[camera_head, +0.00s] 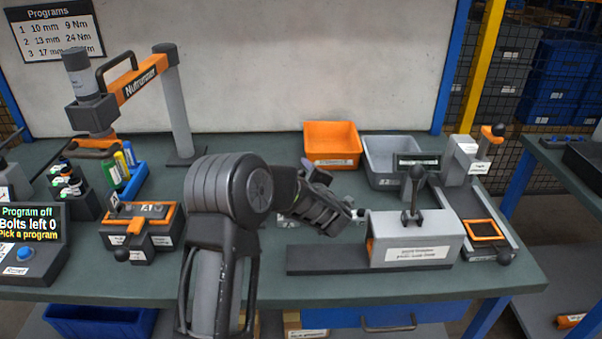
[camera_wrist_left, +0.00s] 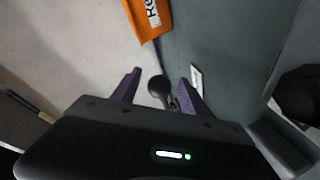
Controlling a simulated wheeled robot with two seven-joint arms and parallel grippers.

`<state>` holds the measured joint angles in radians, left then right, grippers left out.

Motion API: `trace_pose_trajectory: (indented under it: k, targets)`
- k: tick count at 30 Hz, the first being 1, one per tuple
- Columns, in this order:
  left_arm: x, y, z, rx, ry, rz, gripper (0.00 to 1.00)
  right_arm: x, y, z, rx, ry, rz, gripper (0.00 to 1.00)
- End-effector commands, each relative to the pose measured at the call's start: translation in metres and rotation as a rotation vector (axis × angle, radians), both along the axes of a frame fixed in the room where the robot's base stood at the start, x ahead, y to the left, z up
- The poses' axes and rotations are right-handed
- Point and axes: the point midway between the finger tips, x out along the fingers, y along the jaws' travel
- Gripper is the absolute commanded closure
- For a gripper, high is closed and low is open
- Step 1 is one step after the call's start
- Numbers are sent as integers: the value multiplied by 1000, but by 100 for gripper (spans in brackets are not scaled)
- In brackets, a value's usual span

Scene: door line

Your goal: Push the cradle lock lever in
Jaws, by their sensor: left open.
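A black ball knob (camera_wrist_left: 159,86) on a short stem shows in the left wrist view, between the spread fingers of my left gripper (camera_wrist_left: 163,73). It looks like the lock lever. I cannot tell whether a finger touches it. A second black-knobbed lever (camera_head: 415,190) stands upright on that housing. My right gripper is not in view.
An orange bin (camera_head: 331,142) and a grey bin (camera_head: 385,165) stand at the back. A device with an orange-framed window (camera_head: 484,230) is at the right. At the left are an orange-and-grey fixture (camera_head: 150,222) and the nutrunner arm (camera_head: 140,80).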

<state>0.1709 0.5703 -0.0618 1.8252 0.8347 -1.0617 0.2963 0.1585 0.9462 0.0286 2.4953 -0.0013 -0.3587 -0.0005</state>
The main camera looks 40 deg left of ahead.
Motion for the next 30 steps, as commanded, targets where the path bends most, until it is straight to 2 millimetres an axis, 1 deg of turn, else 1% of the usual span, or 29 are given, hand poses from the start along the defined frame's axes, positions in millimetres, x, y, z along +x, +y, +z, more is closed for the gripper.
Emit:
trace_pose_trajectory:
  k: [4, 11, 27, 30]
  targets:
    - [3, 4, -1, 1, 0, -2, 48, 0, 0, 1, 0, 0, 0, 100]
    - [3, 4, -1, 1, 0, -2, 49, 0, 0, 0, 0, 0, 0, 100]
    - [3, 4, -1, 0, 1, -1, 93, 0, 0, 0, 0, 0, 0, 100]
    - [3, 4, -1, 0, 1, -1, 100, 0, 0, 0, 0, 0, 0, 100]
